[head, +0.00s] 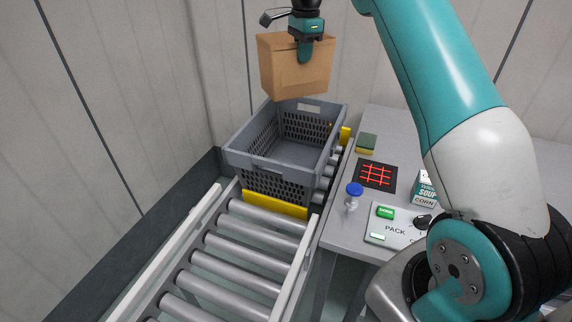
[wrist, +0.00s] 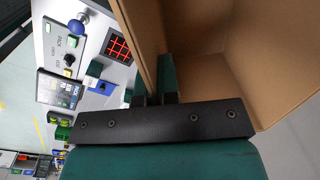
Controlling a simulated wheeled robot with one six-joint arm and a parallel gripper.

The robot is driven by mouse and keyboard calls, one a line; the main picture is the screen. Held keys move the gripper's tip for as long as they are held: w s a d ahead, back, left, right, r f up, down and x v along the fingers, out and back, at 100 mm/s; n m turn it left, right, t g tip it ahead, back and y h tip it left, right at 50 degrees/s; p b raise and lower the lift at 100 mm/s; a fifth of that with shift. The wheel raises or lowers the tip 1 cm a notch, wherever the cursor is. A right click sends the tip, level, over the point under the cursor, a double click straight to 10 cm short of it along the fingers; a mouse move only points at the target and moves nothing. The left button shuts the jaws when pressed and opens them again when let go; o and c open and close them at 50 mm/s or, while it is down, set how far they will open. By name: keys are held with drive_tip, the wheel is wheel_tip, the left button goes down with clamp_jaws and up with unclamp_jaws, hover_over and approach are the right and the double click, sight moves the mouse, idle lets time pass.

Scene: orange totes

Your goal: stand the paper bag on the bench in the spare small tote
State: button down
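The brown paper bag (head: 285,72) hangs upright in the air in the head view. My gripper (head: 305,50) is shut on one wall of it, with a teal finger lying against its near face. In the wrist view the open bag (wrist: 215,45) shows its empty-looking inside, and my gripper (wrist: 165,85) pinches its rim. A grey slatted tote (head: 262,165) stands on the roller conveyor, below the bag in the picture. The tote looks empty. The bag's bottom appears above the tote's far rim; its exact position over the tote is hard to tell.
The grey bench (head: 345,232) right of the tote holds a green-and-yellow sponge (head: 366,143), a black pad with a red grid (head: 376,175), a blue-topped item (head: 353,195), a button panel (head: 397,225) and a soup carton (head: 425,190). Yellow bars (head: 275,205) border the tote. The near rollers (head: 235,262) are bare.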

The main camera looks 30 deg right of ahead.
sight(301, 96)
drive_tip(key=shift+w+a+f+b, duration=0.1)
drive_tip(key=shift+w+f+b, duration=0.2)
drive_tip(key=shift+f+b, duration=0.5)
drive_tip(key=shift+s+f+b, duration=0.2)
drive_tip(key=shift+b, duration=0.1)
wheel_tip(301, 96, down, 8)
drive_tip(key=b, duration=0.8)
drive_tip(key=shift+w+f, duration=0.1)
drive_tip(key=shift+f, duration=0.1)
wheel_tip(301, 96, down, 20)
drive_tip(key=p, duration=0.2)
drive_tip(key=shift+r, duration=0.15)
